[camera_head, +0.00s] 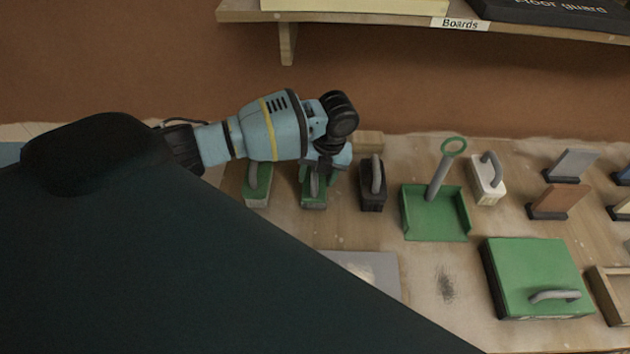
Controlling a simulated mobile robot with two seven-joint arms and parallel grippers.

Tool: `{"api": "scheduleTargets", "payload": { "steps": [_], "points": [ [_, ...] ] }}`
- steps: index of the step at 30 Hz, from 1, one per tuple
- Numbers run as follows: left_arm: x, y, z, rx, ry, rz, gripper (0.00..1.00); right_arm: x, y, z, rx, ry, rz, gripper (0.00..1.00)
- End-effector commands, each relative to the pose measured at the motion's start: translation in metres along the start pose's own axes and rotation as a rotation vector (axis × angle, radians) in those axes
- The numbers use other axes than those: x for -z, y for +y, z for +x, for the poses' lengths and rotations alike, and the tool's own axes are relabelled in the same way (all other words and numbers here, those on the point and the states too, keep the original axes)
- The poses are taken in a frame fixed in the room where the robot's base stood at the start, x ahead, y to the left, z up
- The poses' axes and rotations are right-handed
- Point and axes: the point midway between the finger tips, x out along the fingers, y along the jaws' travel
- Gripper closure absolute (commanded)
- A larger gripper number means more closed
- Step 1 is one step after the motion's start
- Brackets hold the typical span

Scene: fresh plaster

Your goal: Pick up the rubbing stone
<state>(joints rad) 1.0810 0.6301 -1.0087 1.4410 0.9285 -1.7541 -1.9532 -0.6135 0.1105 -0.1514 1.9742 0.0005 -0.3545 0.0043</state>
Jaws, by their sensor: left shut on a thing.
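My left gripper (318,172) reaches in from the left, pointing down. It is shut on the grey handle of a green-topped block (313,200) at the back of the bench. The fingers partly hide this handle, and I cannot tell whether the block touches the bench. A similar green-topped block with a grey handle (257,186) stands to its left. A black block with a grey handle (373,196) stands close on its right. No label shows which one is the rubbing stone. My right gripper is not in view.
A green dustpan (434,216) stands right of the black block, with a cream handled block (488,190) beyond it. A green box (535,270) lies at front right. A grey plate (368,268) lies nearer. A shelf (350,18) runs above. A large dark shape covers the lower left.

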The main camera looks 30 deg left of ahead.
Motion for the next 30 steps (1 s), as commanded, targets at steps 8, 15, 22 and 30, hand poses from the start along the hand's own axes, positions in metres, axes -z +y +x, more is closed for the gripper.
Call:
{"api": "scheduleTargets", "payload": {
  "steps": [8, 15, 22, 30],
  "points": [
    [-0.001, 0.0, -0.002, 0.002, -0.002, 0.0, 0.83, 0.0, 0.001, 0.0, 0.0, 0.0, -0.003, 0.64],
    [-0.002, 0.005, -0.03, 0.004, -0.006, -0.001, 0.83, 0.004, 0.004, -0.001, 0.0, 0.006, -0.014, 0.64],
    [-0.001, 0.013, -0.072, 0.004, -0.005, -0.001, 0.83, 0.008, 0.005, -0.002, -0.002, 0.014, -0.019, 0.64],
    [-0.001, 0.019, -0.098, 0.002, -0.001, -0.001, 0.83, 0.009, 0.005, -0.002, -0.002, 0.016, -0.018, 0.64]
  ]
}}
